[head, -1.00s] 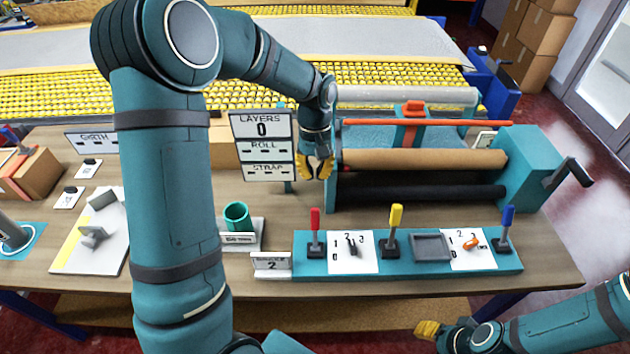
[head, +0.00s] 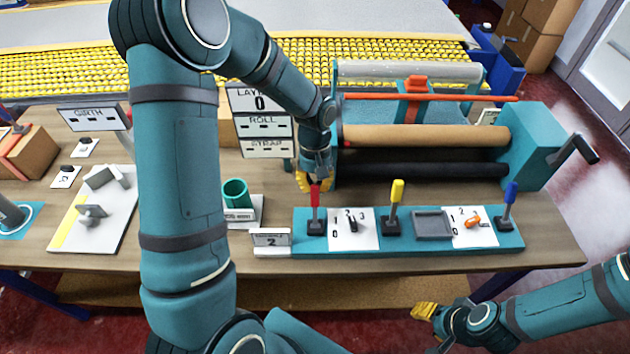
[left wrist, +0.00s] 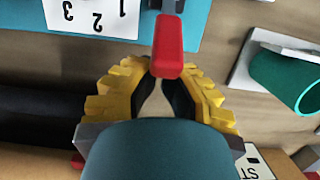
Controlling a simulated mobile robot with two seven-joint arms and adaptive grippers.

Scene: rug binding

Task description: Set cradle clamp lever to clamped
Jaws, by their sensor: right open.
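The red lever (head: 315,196) stands upright at the left end of the teal control panel (head: 381,248). Yellow (head: 396,192) and blue (head: 511,193) levers stand further right. No readable label shows which one is the cradle clamp lever. My left gripper (head: 306,184) is at the red handle, just behind and left of it. In the left wrist view the red handle (left wrist: 169,45) lies at the gap between the left gripper's parted yellow fingers (left wrist: 161,80); I cannot tell whether they touch it. My right gripper (head: 422,311) is open and empty, low in front of the table.
The cradle with its brown roller (head: 425,136) and black roller (head: 440,171) lies behind the panel. A sign (head: 262,121) reads layers 0. A teal cup (head: 236,193) stands left of the panel. A dark crank (head: 572,148) sticks out at the right.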

